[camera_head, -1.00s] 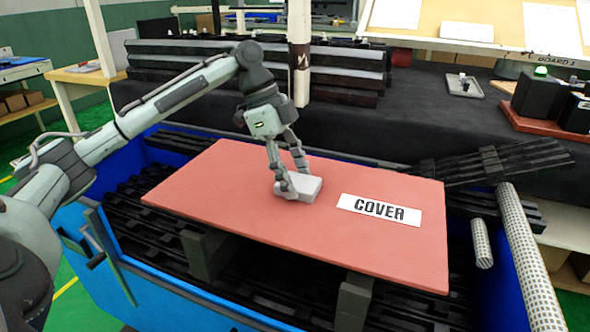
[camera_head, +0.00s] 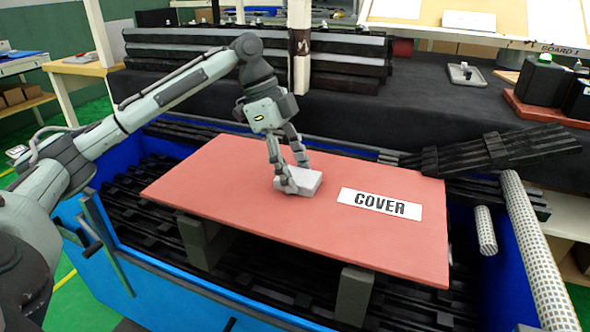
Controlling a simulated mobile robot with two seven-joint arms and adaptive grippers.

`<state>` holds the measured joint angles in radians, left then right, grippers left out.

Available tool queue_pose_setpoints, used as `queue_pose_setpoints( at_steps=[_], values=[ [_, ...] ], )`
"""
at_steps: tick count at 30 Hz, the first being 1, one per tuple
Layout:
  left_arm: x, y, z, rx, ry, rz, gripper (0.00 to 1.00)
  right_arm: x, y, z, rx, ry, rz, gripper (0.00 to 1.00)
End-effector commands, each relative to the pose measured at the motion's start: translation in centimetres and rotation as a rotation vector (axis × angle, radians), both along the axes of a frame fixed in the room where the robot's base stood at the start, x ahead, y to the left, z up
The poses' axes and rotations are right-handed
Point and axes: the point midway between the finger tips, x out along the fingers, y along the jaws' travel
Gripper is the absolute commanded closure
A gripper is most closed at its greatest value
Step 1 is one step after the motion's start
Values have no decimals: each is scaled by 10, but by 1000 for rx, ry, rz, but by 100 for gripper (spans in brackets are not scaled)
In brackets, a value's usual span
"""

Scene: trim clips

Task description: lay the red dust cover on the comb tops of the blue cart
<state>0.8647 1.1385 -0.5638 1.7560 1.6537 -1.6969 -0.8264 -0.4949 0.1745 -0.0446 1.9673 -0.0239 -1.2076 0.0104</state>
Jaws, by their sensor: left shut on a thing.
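The red dust cover (camera_head: 250,210) is a flat panel with a white COVER label (camera_head: 380,203). It lies roughly level over the open blue cart (camera_head: 165,295). My left gripper (camera_head: 292,182) comes down from above and is shut on the pale grey block handle (camera_head: 302,181) on the cover's top. Dark combs (camera_head: 135,215) show in the cart to the left of the cover and below its front edge. Two grey posts (camera_head: 203,243) (camera_head: 354,296) show under the front edge. I cannot tell whether the cover touches them. My right gripper is not in view.
A dark strip bundle (camera_head: 495,150) lies at the cover's back right corner. Behind is a dark bench (camera_head: 400,110) with stacked black strips (camera_head: 255,60) and a small tray (camera_head: 467,75).

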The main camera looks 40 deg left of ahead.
Motion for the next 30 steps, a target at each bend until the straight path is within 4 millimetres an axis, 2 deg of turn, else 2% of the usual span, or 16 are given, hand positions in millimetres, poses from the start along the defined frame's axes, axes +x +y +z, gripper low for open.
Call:
queue_pose_setpoints(
  at_steps=[19,20,25,30],
  values=[
    [0,0,-7,-1,-2,1,87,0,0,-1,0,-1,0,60],
    [0,0,-7,-1,-2,1,45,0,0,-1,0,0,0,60],
    [0,0,-7,-1,-2,1,24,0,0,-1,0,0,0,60],
    [0,0,-7,0,-1,0,23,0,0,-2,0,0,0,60]
  ],
)
